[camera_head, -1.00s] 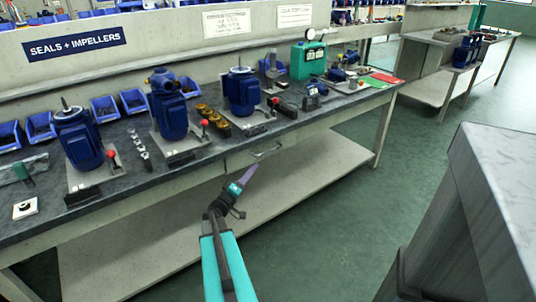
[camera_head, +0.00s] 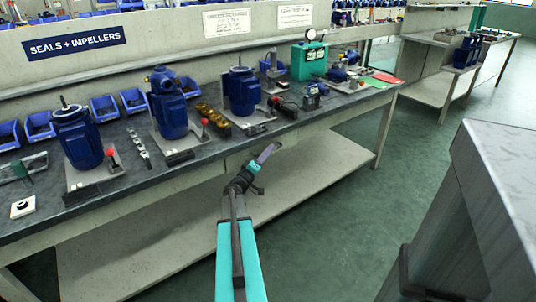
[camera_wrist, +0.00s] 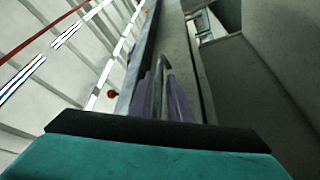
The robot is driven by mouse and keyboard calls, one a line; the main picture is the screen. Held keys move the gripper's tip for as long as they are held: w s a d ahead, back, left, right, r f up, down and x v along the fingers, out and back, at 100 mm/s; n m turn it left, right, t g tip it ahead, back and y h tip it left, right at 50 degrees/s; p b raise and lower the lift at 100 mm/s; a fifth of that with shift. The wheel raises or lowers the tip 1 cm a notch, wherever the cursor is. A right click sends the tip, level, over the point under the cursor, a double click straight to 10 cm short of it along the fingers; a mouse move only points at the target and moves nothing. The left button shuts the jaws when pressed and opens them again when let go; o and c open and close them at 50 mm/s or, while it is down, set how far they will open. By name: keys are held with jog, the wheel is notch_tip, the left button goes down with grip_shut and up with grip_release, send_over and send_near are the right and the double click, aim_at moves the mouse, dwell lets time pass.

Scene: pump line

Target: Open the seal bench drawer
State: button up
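The seal bench drawer (camera_head: 236,161) is a pale front under the dark bench top, and it looks shut. My gripper (camera_head: 272,149) has purple fingers and is at the drawer front, below the bench edge, where it covers the handle in the head view. In the wrist view, the grey bar handle (camera_wrist: 161,70) runs between the two purple fingers of my gripper (camera_wrist: 160,100), one on each side. The fingers look apart; contact with the handle cannot be made out.
Blue pumps (camera_head: 242,91) and small parts stand on the bench top (camera_head: 215,146) above. A pale lower shelf (camera_head: 305,165) runs underneath. A grey cabinet (camera_head: 500,190) stands at the right, with clear green floor (camera_head: 345,230) between.

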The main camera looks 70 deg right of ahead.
jog(key=shift+d, duration=0.1)
grip_shut()
